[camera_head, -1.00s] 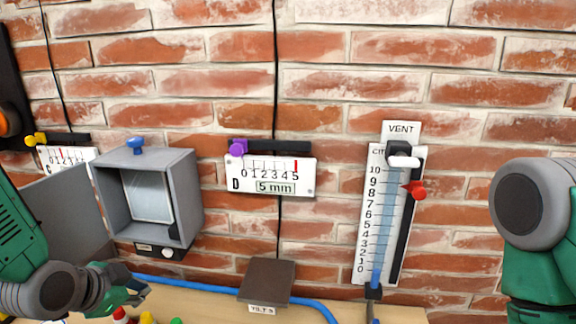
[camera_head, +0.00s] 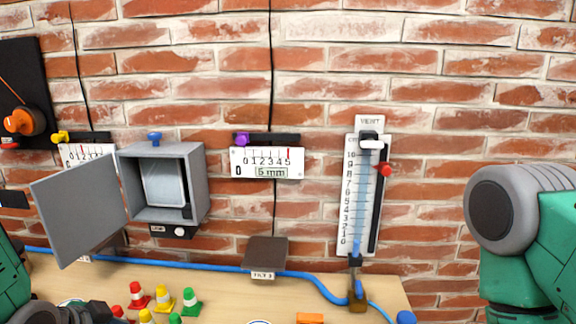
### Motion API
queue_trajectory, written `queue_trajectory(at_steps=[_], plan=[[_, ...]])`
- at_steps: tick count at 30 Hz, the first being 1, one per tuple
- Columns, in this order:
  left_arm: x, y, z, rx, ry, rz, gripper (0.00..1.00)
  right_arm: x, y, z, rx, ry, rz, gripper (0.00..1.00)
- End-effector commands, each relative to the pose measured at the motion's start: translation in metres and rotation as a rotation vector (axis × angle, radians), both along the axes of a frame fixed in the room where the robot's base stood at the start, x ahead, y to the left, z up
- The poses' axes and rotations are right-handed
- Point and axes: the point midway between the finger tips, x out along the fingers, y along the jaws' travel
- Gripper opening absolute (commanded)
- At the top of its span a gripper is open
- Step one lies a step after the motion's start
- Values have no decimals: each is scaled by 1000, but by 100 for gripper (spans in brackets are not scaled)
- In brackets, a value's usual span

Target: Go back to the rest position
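My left arm enters at the bottom left, and its gripper (camera_head: 95,312) shows only in part at the bottom edge, low in front of the table. Its fingertips are cut off or hidden, so I cannot tell whether it is open or shut. My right arm's green and grey links stand at the right edge, and its gripper is out of view. No object shows in the visible part of my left gripper.
A grey wall box (camera_head: 200,185) has its door (camera_head: 80,205) swung open to the left. A gauge (camera_head: 267,163) and the VENT scale (camera_head: 355,200) hang on the brick wall. Several small cones (camera_head: 163,297) and a blue hose (camera_head: 200,262) are on the wooden table (camera_head: 225,290).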

Motion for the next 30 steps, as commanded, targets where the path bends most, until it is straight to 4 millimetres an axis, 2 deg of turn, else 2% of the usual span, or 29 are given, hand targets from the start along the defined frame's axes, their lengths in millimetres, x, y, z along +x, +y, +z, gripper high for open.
queue_trajectory(at_steps=[1,8,11,14,18,21,25,30], plan=[[-6,-1,-15,-9,24,15,0,0,0,-6,0,-1,0,50],[-44,-8,-77,-59,145,115,0,0,0,-26,0,-1,0,50],[-68,-12,-113,-83,219,177,0,0,0,-38,0,0,0,50],[-100,-17,-158,-107,314,262,0,0,0,-54,0,0,0,50],[-165,-24,-231,-129,475,424,0,0,0,-82,0,0,0,50],[-206,-28,-265,-134,560,529,0,0,0,-96,0,0,0,50],[-241,-30,-288,-132,627,620,0,0,0,-106,0,0,0,50],[-253,-30,-294,-131,650,660,0,0,0,-107,0,-1,0,50]])
